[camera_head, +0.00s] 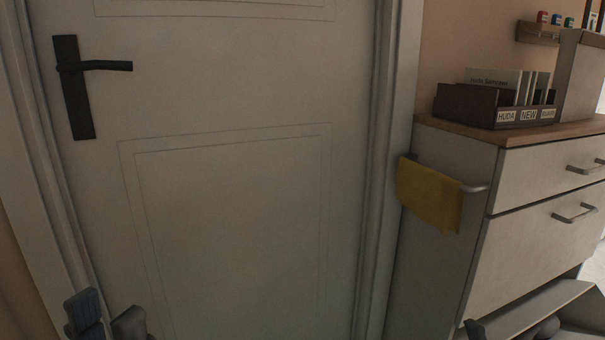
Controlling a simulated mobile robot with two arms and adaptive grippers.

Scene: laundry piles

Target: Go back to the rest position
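My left gripper (107,318) is at the bottom left edge, in front of the lower part of the door. Its two dark fingertips stand apart with a gap between them, and nothing shows in the gap. Dark shapes at the bottom right edge, by the cabinet's lowest part, may be parts of my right gripper (510,331). They are cut off by the frame, so its opening cannot be told.
A closed white door (235,230) with a black handle (100,66) fills the left and middle. On the right is a white cabinet (440,265) with a yellow cloth (428,193) on its side rail. A dark organizer box (468,106) stands on its wooden top.

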